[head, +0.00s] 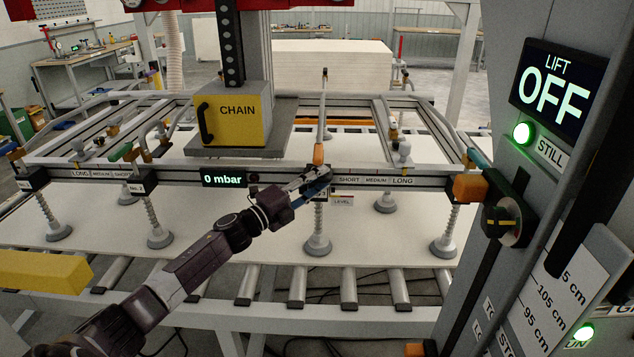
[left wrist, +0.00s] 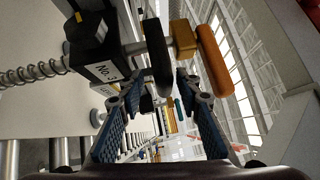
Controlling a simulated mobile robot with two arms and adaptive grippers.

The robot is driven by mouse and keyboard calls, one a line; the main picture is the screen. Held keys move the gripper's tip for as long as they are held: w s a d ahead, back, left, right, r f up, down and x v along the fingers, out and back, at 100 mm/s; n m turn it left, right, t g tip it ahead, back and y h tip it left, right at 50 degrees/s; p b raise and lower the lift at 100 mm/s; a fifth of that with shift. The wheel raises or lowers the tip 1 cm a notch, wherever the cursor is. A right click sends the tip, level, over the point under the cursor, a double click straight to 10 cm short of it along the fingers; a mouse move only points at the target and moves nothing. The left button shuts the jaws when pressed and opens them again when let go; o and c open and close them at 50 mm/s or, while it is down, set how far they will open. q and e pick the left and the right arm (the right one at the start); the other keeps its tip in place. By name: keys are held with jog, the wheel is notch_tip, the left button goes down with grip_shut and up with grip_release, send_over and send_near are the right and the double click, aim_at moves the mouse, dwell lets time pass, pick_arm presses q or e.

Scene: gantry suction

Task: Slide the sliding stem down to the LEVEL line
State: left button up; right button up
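The No. 3 stem hangs from the middle of the crossbar, its spring and grey suction cup (head: 318,245) below the bar. The LEVEL label (head: 342,201) is just right of its clamp. In the left wrist view the black No. 3 block (left wrist: 95,62) has a coiled spring (left wrist: 35,69) to its left and an orange handle (left wrist: 215,60) to its right. My left gripper (head: 318,183) is at this clamp and covers part of it. In the left wrist view its blue fingers (left wrist: 166,100) are apart, with a dark bar beyond them; contact is unclear. My right gripper is not in view.
Other suction cups (head: 160,238) hang along the crossbar (head: 280,174) over a white sheet (head: 110,225) and rollers (head: 298,286). A yellow CHAIN box (head: 235,118) is above. A control column with a LIFT OFF screen (head: 549,88) stands close on the right.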

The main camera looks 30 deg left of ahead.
pick_arm(q)
jog(key=shift+s, duration=0.1)
jog(key=v, duration=1.2)
jog(key=w+r+n+g+p, duration=0.1)
jog(key=p, duration=0.1)
jog(key=w+d+r+n+g+p, duration=0.1)
jog(key=w+p, duration=0.1)
jog(key=w+r+n+g+p, duration=0.1)
jog(key=w+p, duration=0.1)
jog(key=p, duration=0.1)
jog(key=shift+w+d+y, duration=0.2)
jog(key=shift+d+y, duration=0.1)
jog(key=shift+d, duration=0.05)
jog(key=shift+x, duration=3.55)
jog(key=shift+d, duration=0.1)
jog(key=shift+c, duration=0.7)
